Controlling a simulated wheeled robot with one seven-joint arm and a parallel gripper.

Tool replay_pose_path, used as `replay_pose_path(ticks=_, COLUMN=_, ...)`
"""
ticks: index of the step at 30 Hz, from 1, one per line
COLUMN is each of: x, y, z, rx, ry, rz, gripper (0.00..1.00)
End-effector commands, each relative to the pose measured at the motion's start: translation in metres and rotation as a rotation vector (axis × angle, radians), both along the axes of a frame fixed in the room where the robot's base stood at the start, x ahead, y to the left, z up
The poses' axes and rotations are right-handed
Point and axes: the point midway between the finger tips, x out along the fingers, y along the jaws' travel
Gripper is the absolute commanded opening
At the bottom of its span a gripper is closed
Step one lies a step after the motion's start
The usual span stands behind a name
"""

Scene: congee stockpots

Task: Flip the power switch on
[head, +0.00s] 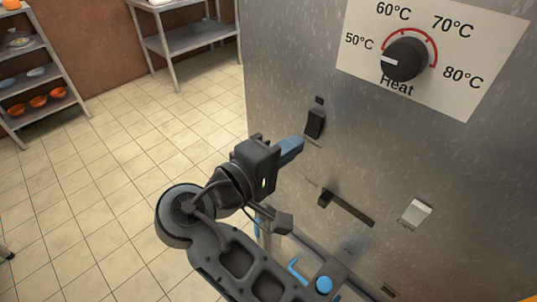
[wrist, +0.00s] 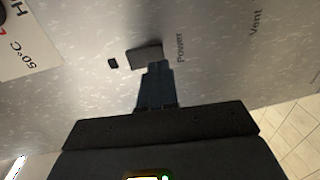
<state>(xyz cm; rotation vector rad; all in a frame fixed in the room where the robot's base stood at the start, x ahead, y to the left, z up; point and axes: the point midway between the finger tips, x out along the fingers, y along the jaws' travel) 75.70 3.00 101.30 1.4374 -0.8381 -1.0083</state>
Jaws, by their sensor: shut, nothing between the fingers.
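The power switch is a black rocker (head: 315,123) on the metal panel. A small dark square (head: 319,99) sits just above it. In the wrist view the switch (wrist: 144,53) lies beside the printed word Power (wrist: 180,47). My gripper (head: 298,142) has blue fingers that are shut and empty, pointing at the panel just left of and below the switch in the head view. In the wrist view the fingertips (wrist: 157,66) overlap the switch's near edge. I cannot tell whether they touch it.
The panel also carries a heat dial (head: 404,60), a black slider (head: 346,206) and a white light switch (head: 416,213). A metal table (head: 190,38) and a shelf with orange bowls (head: 22,115) stand at the back left. The tiled floor (head: 100,190) on the left is clear.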

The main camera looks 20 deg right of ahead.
Motion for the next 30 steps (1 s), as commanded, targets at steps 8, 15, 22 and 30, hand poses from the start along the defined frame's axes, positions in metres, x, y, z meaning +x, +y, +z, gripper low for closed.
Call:
replay_pose_path(ticks=8, x=0.011, y=-0.025, z=-0.003, rx=0.0, ry=-0.001, rz=0.0, gripper=0.0)
replay_pose_path(ticks=15, x=0.011, y=-0.027, z=-0.004, rx=0.0, ry=-0.001, rz=0.0, gripper=0.0)
replay_pose_path(ticks=22, x=0.012, y=-0.03, z=-0.007, rx=-0.023, ry=-0.008, rz=-0.002, gripper=0.0)
replay_pose_path(ticks=30, x=0.013, y=-0.033, z=-0.006, rx=-0.044, ry=-0.019, rz=-0.002, gripper=0.0)
